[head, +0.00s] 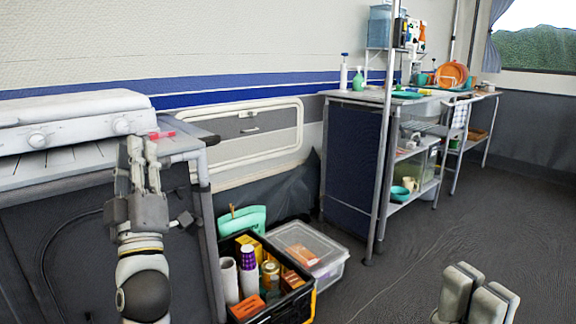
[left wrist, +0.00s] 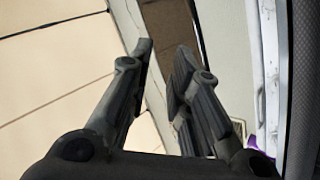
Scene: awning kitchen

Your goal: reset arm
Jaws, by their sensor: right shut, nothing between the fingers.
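My left gripper (head: 139,148) is raised at the left of the head view, in front of the stove's right end and the counter edge. Its fingers point up and stand apart. In the left wrist view, the left gripper (left wrist: 164,55) shows a gap between its two dark fingers, with nothing held. My right gripper (head: 482,280) is at the bottom right of the head view, over the dark floor. Its two light fingers are close together, shut and empty. The rest of the right arm is out of frame.
A white stove (head: 75,118) sits on the left counter, with a small red item (head: 161,134) behind my left gripper. A black crate (head: 302,301) of bottles and boxes and a clear bin (head: 328,262) stand on the floor. A metal shelf unit (head: 412,212) is beyond; floor is clear at right.

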